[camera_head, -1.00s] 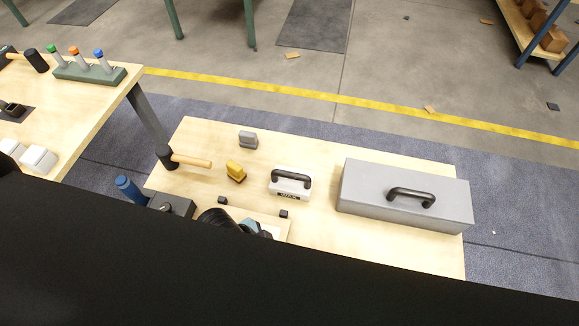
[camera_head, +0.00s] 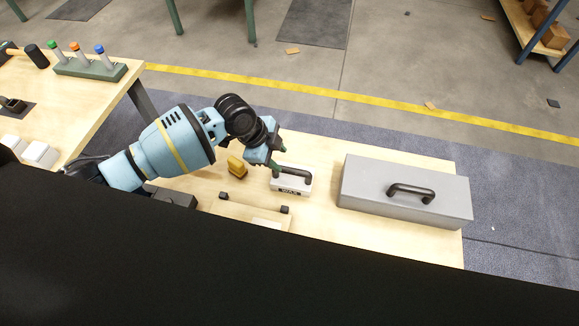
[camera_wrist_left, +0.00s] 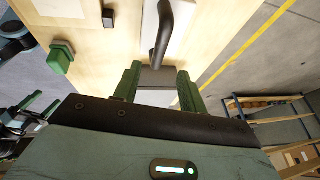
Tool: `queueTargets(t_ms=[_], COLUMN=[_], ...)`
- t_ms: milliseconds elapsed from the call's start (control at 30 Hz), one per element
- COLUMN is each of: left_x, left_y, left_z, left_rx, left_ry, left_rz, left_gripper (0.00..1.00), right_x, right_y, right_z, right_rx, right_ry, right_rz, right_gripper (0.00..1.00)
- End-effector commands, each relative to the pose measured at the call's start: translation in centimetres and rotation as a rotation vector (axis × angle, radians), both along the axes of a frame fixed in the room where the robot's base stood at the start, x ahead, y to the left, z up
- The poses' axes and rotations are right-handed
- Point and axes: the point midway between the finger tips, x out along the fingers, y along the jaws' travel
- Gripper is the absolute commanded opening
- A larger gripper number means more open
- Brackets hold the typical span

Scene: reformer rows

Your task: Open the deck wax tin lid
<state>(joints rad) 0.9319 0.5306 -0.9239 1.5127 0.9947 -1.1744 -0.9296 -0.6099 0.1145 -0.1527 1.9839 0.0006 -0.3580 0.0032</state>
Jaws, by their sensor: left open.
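The wax tin (camera_head: 290,186) is a small white box with a dark label on its front, standing on the wooden table. A black arched handle (camera_head: 296,173) sits on its lid; the lid looks shut. My left gripper (camera_head: 275,168) is at the left end of this handle, above the tin, and covers part of it. In the left wrist view, the two green fingers (camera_wrist_left: 159,72) are open, and the near end of the black handle (camera_wrist_left: 161,38) shows between their tips. I cannot tell whether they touch it.
A grey box (camera_head: 405,194) with a black handle stands right of the tin. A yellow block (camera_head: 236,166) is close on the left, and a shallow wooden tray (camera_head: 240,213) lies in front. Bare tabletop (camera_head: 325,160) shows behind and right of the tin.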

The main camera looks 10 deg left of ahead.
Motion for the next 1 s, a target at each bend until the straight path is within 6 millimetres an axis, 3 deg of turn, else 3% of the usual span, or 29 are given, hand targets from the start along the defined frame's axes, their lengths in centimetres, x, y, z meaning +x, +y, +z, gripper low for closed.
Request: queueTargets(t_ms=[167,600,1000], left_x=[0.1,1.2,1.4], left_y=[-0.5,-2.7,-3.1], left_z=[-1.1,-6.5,-7.0], left_rx=[-0.001,0.000,0.000], left_ry=[0.004,0.003,-0.001], left_rz=[0.000,0.001,0.001], left_gripper=[0.41,0.41,0.41], right_x=[-0.1,-0.9,-1.0], right_y=[0.0,0.1,0.1], right_z=[-0.2,-1.3,-1.4], right_rx=[0.001,0.001,0.001], right_ry=[0.004,0.027,0.029], right_rz=[0.000,0.000,0.000], right_gripper=[0.72,0.72,0.72])
